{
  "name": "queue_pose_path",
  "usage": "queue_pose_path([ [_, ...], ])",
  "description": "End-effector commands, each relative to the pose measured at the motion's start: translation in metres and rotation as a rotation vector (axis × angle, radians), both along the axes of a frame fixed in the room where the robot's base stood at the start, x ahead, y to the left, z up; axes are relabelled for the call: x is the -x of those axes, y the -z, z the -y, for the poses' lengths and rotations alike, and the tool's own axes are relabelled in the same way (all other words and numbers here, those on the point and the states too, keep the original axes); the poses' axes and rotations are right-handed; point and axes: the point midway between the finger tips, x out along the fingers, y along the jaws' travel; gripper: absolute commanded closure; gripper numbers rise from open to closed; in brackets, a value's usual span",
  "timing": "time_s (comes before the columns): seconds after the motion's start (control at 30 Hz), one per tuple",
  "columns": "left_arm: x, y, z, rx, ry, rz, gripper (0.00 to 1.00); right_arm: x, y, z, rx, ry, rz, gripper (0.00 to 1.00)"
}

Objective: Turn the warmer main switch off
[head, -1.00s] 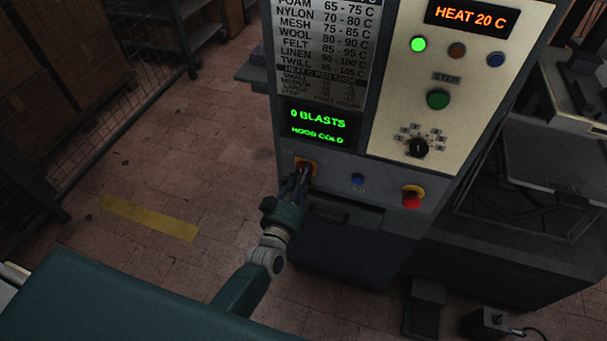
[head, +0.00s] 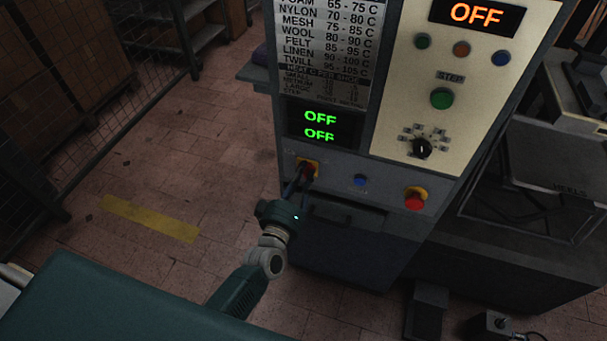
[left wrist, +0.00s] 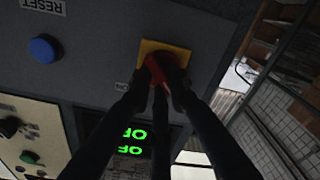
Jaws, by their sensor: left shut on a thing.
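The warmer main switch (head: 309,166) is a red knob on a yellow plate, low on the left of the machine's front panel. In the left wrist view the red knob (left wrist: 157,68) sits between my dark fingertips, with part of its yellow plate (left wrist: 150,46) showing. My left gripper (head: 298,186) is shut on the red knob; the fingers hide part of it. The upper display (head: 475,14) reads OFF in orange. The lower display (head: 320,126) reads OFF twice in green. My right gripper is not in view.
A blue button (head: 360,180), labelled RESET in the left wrist view, and a red push button (head: 414,201) on yellow sit right of the switch. A drawer-like ledge (head: 345,212) juts out just below. Open tiled floor (head: 200,180) lies to the left.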

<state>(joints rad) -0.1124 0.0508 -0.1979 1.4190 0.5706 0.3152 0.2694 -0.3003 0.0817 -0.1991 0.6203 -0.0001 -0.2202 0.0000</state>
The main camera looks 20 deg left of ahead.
Motion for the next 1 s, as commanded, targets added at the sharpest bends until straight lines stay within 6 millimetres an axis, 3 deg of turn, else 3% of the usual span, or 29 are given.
queue_pose_path([
  [0.47, 0.001, 0.002, 0.0, 0.014, 0.001, -0.004, 1.0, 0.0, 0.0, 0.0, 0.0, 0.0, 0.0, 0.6],
  [0.5, 0.001, 0.002, 0.0, 0.013, 0.001, -0.004, 0.75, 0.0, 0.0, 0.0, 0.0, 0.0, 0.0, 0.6],
  [0.57, 0.001, 0.001, 0.0, 0.013, 0.001, -0.004, 0.64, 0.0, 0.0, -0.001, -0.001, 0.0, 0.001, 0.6],
  [0.87, 0.001, 0.001, 0.0, 0.012, 0.0, -0.002, 0.64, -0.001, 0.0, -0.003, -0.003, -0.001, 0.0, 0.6],
  [1.0, 0.013, 0.002, 0.0, 0.011, 0.0, -0.003, 0.64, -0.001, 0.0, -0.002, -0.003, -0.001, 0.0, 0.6],
])
